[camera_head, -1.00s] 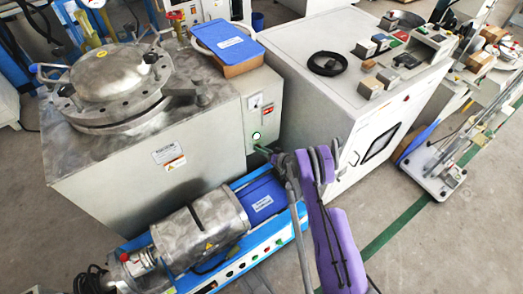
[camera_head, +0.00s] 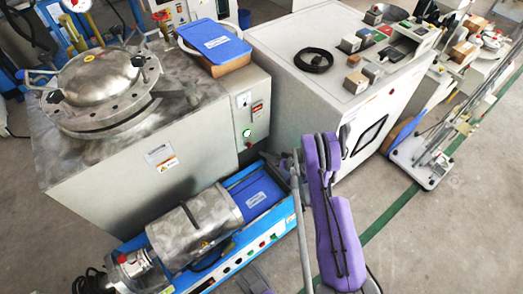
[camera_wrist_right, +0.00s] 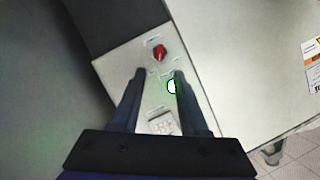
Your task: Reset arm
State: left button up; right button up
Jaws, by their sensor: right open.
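My right gripper (camera_wrist_right: 159,72) is open and empty in the right wrist view, its two dark fingers pointing at a grey control panel (camera_wrist_right: 190,117). The green button (camera_head: 247,132) is lit there too. My left gripper is not in view.
The panel belongs to a steel machine with a round lid (camera_head: 97,78). A blue-based machine with a metal cylinder (camera_head: 195,225) stands in front. A white cabinet (camera_head: 300,95) is at right. Floor at right front is open.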

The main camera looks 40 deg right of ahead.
jog(key=shift+s+r, duration=0.1)
jog(key=shift+s, duration=0.25)
dwell(0.3)
